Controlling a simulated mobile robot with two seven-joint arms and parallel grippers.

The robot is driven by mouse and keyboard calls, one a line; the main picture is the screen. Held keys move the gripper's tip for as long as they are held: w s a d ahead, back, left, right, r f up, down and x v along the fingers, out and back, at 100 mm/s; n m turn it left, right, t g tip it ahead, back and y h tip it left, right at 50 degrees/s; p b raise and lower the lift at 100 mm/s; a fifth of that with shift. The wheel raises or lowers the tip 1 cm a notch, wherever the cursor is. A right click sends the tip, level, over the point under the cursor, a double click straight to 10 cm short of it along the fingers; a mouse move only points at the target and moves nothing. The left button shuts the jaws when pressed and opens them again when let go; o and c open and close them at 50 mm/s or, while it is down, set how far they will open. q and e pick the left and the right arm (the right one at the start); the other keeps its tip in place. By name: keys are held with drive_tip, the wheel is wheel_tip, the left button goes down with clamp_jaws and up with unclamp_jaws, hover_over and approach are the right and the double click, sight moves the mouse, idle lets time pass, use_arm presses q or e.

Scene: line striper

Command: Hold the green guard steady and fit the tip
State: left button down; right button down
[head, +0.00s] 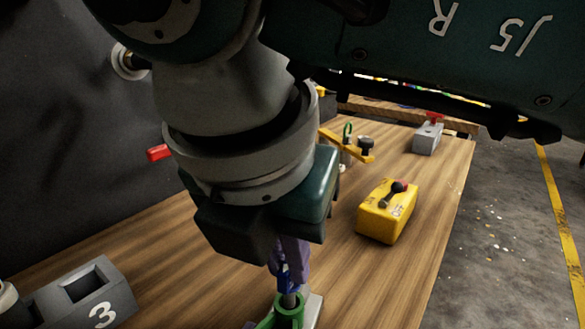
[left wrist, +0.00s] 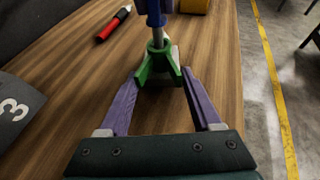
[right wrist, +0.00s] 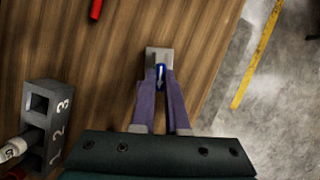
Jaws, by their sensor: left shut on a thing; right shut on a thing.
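The green guard (head: 289,312) shows at the bottom edge of the head view and stands in the left wrist view (left wrist: 158,68). My left gripper (left wrist: 164,74) is shut on it, one purple finger on each side. My right gripper (head: 290,250) is shut on a blue piece with a metal shaft (head: 284,274), apparently the tip. It stands upright above the guard, and its shaft (left wrist: 158,38) reaches the guard's collar. How deep it sits is hidden. In the right wrist view the blue piece (right wrist: 161,76) is between the purple fingertips.
A grey numbered block (head: 88,298) stands at the lower left. A yellow box (head: 388,212) with a black and red lever is on the right of the wooden table. Bare wood lies right of the guard.

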use_arm(q)
drive_tip(key=shift+a+f, duration=0.1)
drive_tip(key=shift+f, duration=0.1)
use_arm(e)
drive_tip(key=shift+f, duration=1.2)
drive_tip(key=c, duration=0.5)
unclamp_jaws()
drive_tip(key=shift+v, duration=3.55)
use_arm(q)
unclamp_jaws()
drive_tip(key=shift+r, duration=0.15)
